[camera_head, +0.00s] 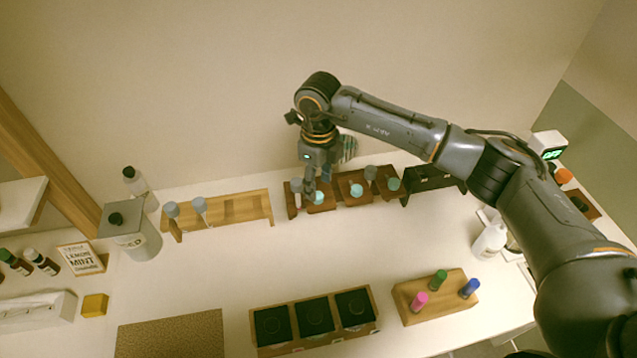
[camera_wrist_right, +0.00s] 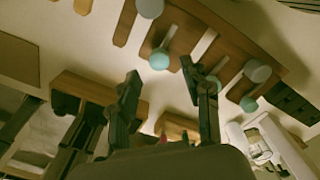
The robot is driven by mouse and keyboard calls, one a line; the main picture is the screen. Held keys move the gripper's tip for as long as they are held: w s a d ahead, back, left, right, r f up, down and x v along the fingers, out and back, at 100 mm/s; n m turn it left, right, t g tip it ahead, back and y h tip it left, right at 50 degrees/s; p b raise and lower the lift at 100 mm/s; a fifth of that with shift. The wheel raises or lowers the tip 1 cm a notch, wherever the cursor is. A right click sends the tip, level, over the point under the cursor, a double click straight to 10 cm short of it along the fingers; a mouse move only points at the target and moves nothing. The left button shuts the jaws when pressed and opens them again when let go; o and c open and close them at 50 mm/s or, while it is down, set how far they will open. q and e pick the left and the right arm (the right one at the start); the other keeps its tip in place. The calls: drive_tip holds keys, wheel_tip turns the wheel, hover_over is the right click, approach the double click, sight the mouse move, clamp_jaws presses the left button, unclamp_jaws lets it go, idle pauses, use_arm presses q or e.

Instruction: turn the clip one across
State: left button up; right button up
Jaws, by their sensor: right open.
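My right gripper (camera_head: 311,186) points down over the left part of the dark wooden rack (camera_head: 345,194) at the back of the counter. In the right wrist view the same gripper (camera_wrist_right: 161,80) has its two dark fingers spread, with nothing held between them. The rack carries grey-capped and teal-capped bottles; one teal cap (camera_wrist_right: 159,59) shows just beyond the fingers, and another teal cap (camera_head: 356,190) stands mid-rack. Pale strips (camera_wrist_right: 204,43) run across the rack. I cannot tell which part is the clip. The gripper hides part of the rack's left end. My left gripper is not in view.
A light wooden rack (camera_head: 240,208) with two grey-capped bottles stands left. A box with black compartments (camera_head: 261,347) and a block with pink, green and blue bottles (camera_head: 408,309) are in front. A white bottle (camera_head: 489,242) stands right. The counter's middle is clear.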

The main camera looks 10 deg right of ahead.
sight(319, 195)
wheel_tip(319, 195, down, 2)
drive_tip(key=shift+f+p, duration=0.15)
drive_tip(key=shift+p, duration=0.2)
drive_tip(key=shift+f, duration=0.6)
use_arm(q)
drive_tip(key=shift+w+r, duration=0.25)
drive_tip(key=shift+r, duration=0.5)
use_arm(e)
clamp_jaws()
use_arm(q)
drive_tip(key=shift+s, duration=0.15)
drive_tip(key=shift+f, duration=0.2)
